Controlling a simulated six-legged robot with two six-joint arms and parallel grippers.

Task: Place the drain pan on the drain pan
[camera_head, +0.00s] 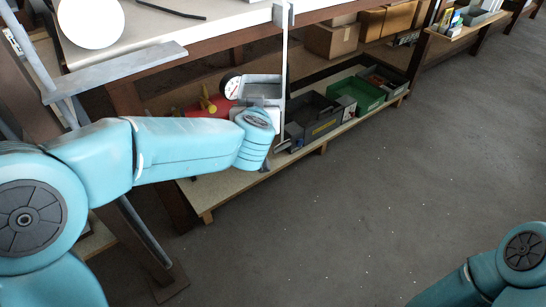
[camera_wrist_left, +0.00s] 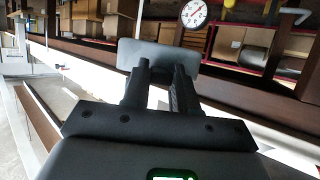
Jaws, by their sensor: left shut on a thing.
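In the head view, a grey, shallow, tray-like piece (camera_head: 262,80) shows just beyond my left wrist, probably the same pan. My left fingers are hidden there behind the wrist. I cannot make out a second drain pan for certain. My right gripper is outside both views; only part of the right arm shows in the head view.
A white-faced gauge (camera_head: 232,87) and a red and yellow item (camera_head: 208,105) are near my left wrist. A thin upright bar (camera_head: 284,70) stands close to it. Dark grey (camera_head: 318,128) and green (camera_head: 368,98) bins sit on the low shelf. The floor (camera_head: 350,210) is clear.

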